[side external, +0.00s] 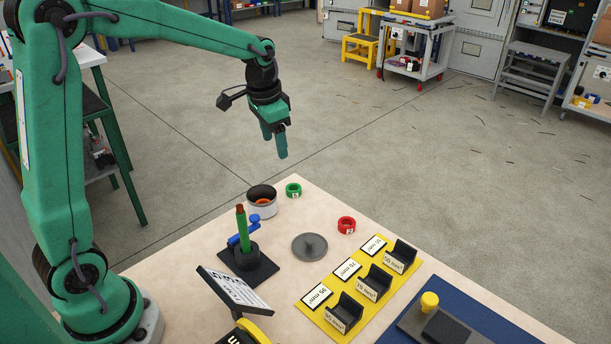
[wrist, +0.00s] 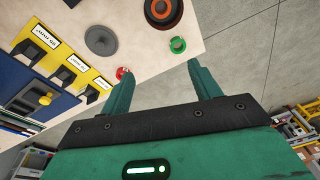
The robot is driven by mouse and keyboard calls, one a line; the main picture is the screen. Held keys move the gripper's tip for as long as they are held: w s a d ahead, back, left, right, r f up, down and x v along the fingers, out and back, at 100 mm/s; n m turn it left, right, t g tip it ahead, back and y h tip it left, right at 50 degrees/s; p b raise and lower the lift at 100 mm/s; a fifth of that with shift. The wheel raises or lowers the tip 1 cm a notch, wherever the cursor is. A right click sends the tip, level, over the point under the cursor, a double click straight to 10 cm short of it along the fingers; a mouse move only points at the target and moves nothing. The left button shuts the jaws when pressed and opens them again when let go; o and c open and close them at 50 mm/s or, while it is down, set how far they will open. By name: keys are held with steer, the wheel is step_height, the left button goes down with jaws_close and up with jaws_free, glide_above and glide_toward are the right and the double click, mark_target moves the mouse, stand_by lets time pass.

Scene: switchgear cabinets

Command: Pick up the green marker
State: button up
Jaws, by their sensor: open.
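The green marker (side external: 293,190) is a small ring with a white label. It lies on the pale table top near its far edge, right of a round grey can. It also shows in the wrist view (wrist: 178,45), between my fingers and beyond their tips. My gripper (side external: 275,147) hangs above and beyond the table's far corner, well above the ring, with fingers pointing down. In the wrist view its two fingers (wrist: 160,75) are spread apart, with nothing between them.
The grey can (side external: 261,201) has orange inside. A red ring (side external: 346,225) and grey lid (side external: 309,247) lie nearer. A green rod with brown top (side external: 241,228) stands upright in a black holder with a blue lever. A yellow plate (side external: 345,290) carries black cradles, beside a blue mat (side external: 495,325).

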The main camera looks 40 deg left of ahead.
steer(key=m+g, duration=0.2)
glide_toward(292, 184)
steer(key=s+d, duration=0.1)
steer(key=s, duration=0.1)
steer(key=shift+w+f, duration=0.2)
steer(key=shift+f, duration=1.45)
steer(key=shift+f, duration=0.1)
steer(key=shift+n, duration=0.3)
steer(key=shift+w+f, duration=0.1)
steer(key=shift+f, duration=2.4)
steer(key=c, duration=1)
